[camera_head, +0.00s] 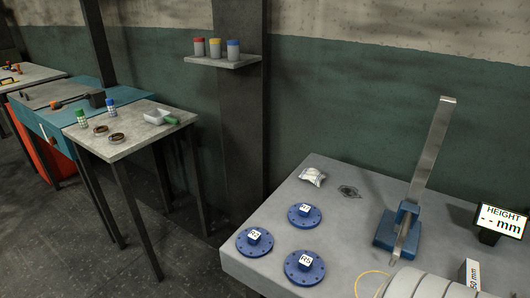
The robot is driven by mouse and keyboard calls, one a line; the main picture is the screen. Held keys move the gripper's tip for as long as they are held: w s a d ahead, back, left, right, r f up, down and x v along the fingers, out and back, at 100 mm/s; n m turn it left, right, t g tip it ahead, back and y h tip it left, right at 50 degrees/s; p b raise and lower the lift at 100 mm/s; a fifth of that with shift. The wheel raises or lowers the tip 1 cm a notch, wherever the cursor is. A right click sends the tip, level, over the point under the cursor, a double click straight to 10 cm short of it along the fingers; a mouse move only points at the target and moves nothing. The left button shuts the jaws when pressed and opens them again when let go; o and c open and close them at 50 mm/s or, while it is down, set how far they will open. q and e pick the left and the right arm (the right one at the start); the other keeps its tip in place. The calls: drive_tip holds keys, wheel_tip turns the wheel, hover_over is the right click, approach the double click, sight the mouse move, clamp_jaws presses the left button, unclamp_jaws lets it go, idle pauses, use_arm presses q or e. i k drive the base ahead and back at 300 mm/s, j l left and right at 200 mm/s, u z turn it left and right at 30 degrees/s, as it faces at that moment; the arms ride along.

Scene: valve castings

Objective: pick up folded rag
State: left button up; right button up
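A small white crumpled bundle (313,176), which looks like the folded rag, lies near the back left edge of the grey table (275,215). It is small in the picture, so its folds are hard to make out. Nothing covers it, and no gripper is near it.
Three blue flanged castings (305,215) with labels lie in front of the bundle. A dark patch (348,191) is to its right. A blue-based height gauge (398,230) stands farther right, beside a display (500,222). A pale ribbed body covers the bottom right.

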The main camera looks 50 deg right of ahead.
sight(312, 174)
drive_tip(key=i+j+z, duration=0.1)
drive_tip(key=i+z, duration=0.2)
drive_tip(key=i, duration=0.25)
drive_tip(key=i+j+z, duration=0.35)
drive_tip(key=i, duration=0.2)
drive_tip(key=l, duration=0.1)
